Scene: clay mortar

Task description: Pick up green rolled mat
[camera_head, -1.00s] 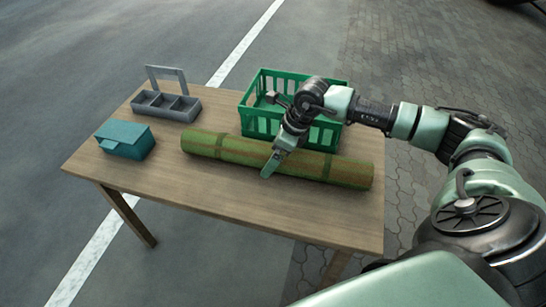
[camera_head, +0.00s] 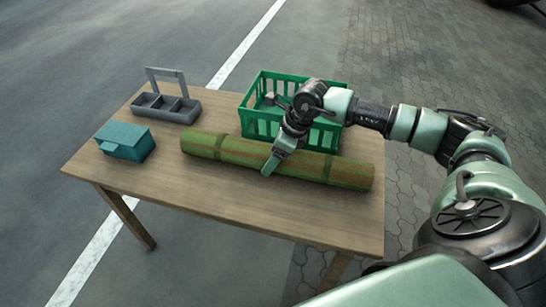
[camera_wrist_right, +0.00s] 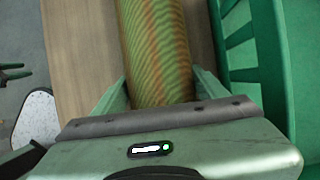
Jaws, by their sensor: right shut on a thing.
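The green rolled mat (camera_head: 325,167) is a long green and brown cylinder. It lies across the middle of the table in the head view. My right gripper (camera_head: 272,163) comes down over its middle and is shut on it, with one finger showing on the near side. In the right wrist view the mat (camera_wrist_right: 156,50) runs between the two fingers of my right gripper (camera_wrist_right: 160,88), one on each side. The far finger is hidden in the head view.
A green crate (camera_head: 263,85) stands right behind the mat on the wooden table (camera_head: 215,188); its wall is close to my gripper in the wrist view (camera_wrist_right: 262,60). A teal box (camera_head: 125,141) and a grey divided caddy (camera_head: 166,104) stand at left. The table's front is clear.

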